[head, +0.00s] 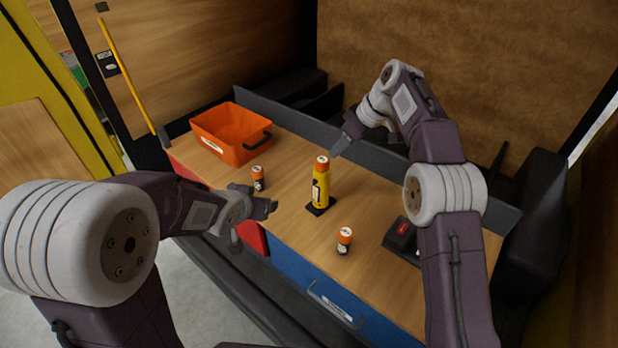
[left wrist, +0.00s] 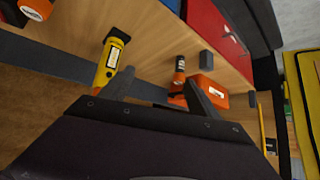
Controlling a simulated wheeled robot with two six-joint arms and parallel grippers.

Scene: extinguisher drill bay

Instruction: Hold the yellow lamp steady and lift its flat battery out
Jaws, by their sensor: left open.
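The yellow lamp (head: 320,190) stands upright on a small black base (head: 318,209) near the middle of the bench. An orange-topped battery (head: 322,164) sticks up from its top. The lamp also shows in the left wrist view (left wrist: 106,68). My left gripper (head: 255,224) is open and empty, left of the lamp and apart from it, near the bench's front edge. Its two fingers show spread in the left wrist view (left wrist: 160,94). My right gripper (head: 342,145) is just behind and right of the lamp's top; whether its jaws are open or touch the battery is unclear.
One loose orange-and-black battery (head: 258,178) stands left of the lamp, another (head: 344,241) in front of it to the right. An orange bin (head: 217,148) sits at the back left. A black device with a red part (head: 403,230) lies to the right.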

